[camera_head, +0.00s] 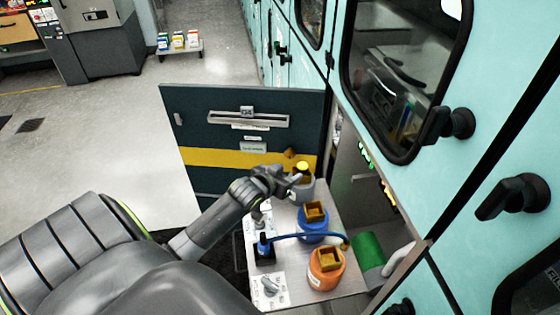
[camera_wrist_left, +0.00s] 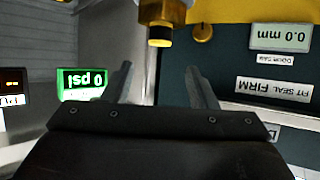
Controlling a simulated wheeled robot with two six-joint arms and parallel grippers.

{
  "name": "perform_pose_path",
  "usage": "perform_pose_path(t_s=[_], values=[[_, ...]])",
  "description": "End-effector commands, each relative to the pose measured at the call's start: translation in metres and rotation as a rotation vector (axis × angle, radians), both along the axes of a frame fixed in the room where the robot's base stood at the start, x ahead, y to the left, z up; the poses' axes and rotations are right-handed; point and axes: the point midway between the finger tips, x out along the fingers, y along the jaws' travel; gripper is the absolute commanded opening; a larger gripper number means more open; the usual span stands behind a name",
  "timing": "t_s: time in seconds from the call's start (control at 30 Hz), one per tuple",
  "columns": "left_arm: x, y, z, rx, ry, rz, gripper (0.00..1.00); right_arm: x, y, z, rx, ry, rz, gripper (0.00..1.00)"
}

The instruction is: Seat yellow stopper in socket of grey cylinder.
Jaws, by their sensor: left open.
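The yellow stopper (camera_head: 303,167) is at the top of the grey cylinder (camera_head: 306,188), which stands at the back of the shelf. My right gripper is not in view.
A blue cylinder (camera_head: 312,232) and an orange cylinder (camera_head: 325,277), both with brown square tops, stand nearer on the shelf (camera_head: 297,290). A blue hose (camera_head: 290,237) crosses it. A dark panel (camera_head: 215,135) rises behind. A green display (camera_wrist_left: 84,84) reads 0 psi.

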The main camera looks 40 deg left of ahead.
Motion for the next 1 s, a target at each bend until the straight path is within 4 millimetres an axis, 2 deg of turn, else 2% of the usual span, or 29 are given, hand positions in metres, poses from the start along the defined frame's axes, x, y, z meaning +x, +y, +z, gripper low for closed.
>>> perform_pose_path(t_s=[0.1, 0.33, 1.0], values=[[-0.015, -0.001, 0.007, 0.002, 0.000, -0.001, 0.53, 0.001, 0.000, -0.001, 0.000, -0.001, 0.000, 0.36], [-0.031, -0.002, 0.015, 0.002, 0.001, 0.000, 0.53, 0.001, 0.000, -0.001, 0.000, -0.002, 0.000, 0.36], [-0.032, -0.003, 0.016, 0.000, 0.001, 0.000, 0.53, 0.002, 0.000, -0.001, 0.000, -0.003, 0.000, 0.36]])
